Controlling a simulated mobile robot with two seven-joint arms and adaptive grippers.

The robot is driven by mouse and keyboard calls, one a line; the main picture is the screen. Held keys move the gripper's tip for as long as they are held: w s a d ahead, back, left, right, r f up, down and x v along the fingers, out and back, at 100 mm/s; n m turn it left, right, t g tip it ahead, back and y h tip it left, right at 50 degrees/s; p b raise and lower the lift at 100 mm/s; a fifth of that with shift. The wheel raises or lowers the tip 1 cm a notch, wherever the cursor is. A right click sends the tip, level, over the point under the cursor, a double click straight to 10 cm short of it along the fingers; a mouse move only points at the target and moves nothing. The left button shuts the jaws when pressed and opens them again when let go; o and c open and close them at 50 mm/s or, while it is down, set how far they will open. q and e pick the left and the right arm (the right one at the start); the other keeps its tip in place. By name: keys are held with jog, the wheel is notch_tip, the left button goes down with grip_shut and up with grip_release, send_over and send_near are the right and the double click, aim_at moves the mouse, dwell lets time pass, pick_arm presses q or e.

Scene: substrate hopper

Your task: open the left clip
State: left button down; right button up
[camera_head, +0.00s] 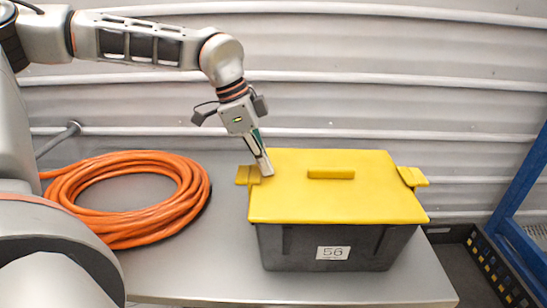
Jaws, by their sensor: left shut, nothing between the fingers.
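A dark grey box (290,250) with a flat yellow lid (335,200) stands on the table. The lid has a raised yellow handle (331,174) and the box bears a label reading 56. The left clip (243,176) is a yellow tab sticking out at the lid's left side. The right clip (412,177) is a similar tab, tilted, at the right side. My left gripper (265,171) is shut and empty, pointing down, its fingertips by the left clip and the lid's left edge. Whether it touches the clip I cannot tell. My right gripper is not in view.
A coil of orange hose (190,190) lies on the grey table (190,270), left of the box. A blue frame (520,190) and a dark crate (480,265) stand at the right, beyond the table's edge. A ribbed wall (400,70) is behind.

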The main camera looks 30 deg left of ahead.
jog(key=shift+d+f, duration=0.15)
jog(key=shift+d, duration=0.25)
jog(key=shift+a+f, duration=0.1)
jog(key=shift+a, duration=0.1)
